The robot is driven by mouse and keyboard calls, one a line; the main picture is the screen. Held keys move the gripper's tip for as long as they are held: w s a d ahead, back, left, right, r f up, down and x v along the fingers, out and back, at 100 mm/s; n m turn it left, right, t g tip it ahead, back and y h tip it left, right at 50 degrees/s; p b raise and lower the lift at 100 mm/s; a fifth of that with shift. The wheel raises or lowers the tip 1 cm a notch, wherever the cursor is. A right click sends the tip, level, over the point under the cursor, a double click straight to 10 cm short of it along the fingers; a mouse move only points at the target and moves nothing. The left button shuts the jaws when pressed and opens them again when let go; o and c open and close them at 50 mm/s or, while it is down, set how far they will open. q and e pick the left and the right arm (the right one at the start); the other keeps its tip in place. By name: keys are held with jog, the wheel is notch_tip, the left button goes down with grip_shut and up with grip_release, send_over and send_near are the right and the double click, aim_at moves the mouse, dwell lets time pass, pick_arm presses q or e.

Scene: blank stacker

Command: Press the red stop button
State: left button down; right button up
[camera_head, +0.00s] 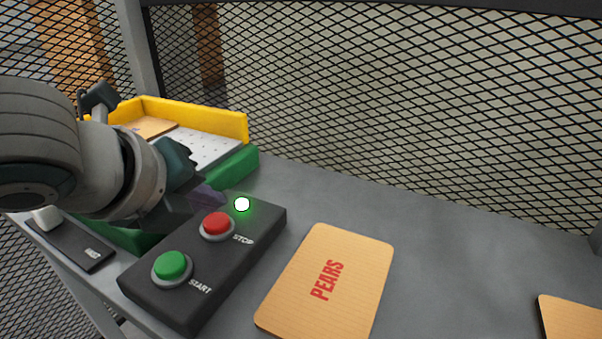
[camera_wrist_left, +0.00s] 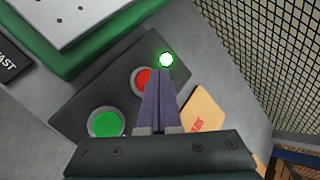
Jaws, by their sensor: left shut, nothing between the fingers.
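The red stop button (camera_head: 217,224) sits in a grey ring on a dark control box (camera_head: 220,268), beside the word STOP. The green start button (camera_head: 172,265) is nearer the front on the same box. A lamp (camera_head: 242,204) at the box's far end glows green-white. My left gripper (camera_head: 212,197) is shut and empty, just behind and left of the red button in the head view. In the left wrist view its purple fingers (camera_wrist_left: 160,78) partly cover the red button (camera_wrist_left: 141,81). I cannot tell whether they touch it. My right gripper is not in view.
A green and yellow machine (camera_head: 195,115) stands behind my left arm. Wire mesh closes off the back. The table's middle right is clear.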

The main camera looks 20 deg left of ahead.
aim_at(214, 226)
pick_arm(q)
jog(key=shift+f, duration=0.2)
dwell(0.5)
jog(key=shift+f, duration=0.25)
jog(key=shift+f, duration=0.5)
dwell(0.6)
jog(key=shift+r+p, duration=0.9)
jog(key=shift+p, duration=0.3)
jog(key=shift+r, duration=0.1)
notch_tip(214, 226, up, 5)
jog(key=p, duration=0.6)
